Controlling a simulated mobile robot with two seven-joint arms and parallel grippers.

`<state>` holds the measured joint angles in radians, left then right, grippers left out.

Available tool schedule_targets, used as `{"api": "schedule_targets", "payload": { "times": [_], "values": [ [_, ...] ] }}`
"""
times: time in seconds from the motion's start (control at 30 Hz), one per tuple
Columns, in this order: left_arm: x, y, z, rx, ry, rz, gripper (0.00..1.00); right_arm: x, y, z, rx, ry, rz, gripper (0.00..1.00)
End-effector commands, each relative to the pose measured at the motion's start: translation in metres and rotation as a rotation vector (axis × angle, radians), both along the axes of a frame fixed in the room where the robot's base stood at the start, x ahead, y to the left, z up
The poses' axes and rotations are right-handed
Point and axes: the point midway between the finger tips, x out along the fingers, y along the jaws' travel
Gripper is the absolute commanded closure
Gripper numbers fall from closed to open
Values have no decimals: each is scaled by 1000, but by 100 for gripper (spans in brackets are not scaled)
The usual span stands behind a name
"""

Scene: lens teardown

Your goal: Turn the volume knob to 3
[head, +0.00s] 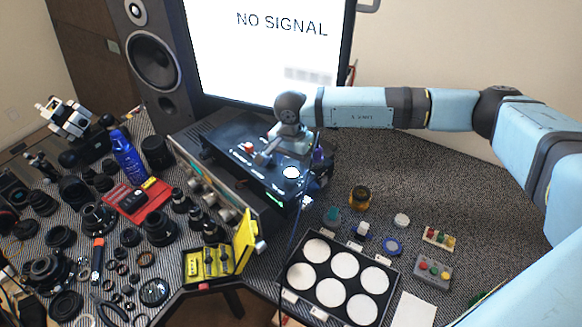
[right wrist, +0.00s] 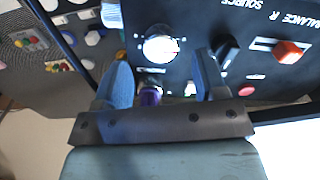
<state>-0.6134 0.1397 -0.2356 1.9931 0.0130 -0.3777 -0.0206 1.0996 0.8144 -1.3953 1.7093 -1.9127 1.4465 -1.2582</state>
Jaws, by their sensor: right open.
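The dark control panel (head: 235,150) sits on top of a silver amplifier-like unit, below the monitor. A round white knob (right wrist: 160,46) with a bright face is on the panel; it also shows in the head view (head: 291,172). Its label and number marks are too small to read, so I cannot tell its setting. My right gripper (head: 277,152) is over the panel. My left gripper is not in view.
Near the knob are a black selector (right wrist: 228,50) by the word SOURCE and an orange slider (right wrist: 288,52) by BALANCE. A monitor (head: 265,60) stands behind and a speaker (head: 152,60) at left. Lens parts crowd the left table; a tray of white discs (head: 286,283) lies in front.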

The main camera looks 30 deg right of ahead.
Motion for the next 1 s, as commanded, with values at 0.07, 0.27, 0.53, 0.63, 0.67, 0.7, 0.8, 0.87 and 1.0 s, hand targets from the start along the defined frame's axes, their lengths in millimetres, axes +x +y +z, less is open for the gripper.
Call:
{"api": "schedule_targets", "payload": {
  "times": [0.07,0.27,0.53,0.63,0.67,0.7,0.8,0.87,1.0],
  "values": [
    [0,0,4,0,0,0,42,-1,0,-12,-1,3,0,35],
    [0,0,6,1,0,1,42,0,0,-30,1,1,0,35],
    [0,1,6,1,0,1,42,0,0,-34,1,0,0,35],
    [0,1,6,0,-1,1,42,0,0,-34,1,0,0,44],
    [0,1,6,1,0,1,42,0,0,-34,1,0,0,51],
    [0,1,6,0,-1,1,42,0,0,-34,1,0,0,60],
    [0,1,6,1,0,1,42,0,0,-34,1,0,0,83],
    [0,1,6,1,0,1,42,0,0,-34,1,0,0,84],
    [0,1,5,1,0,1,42,0,0,-34,1,0,-6,84]
  ]
}}
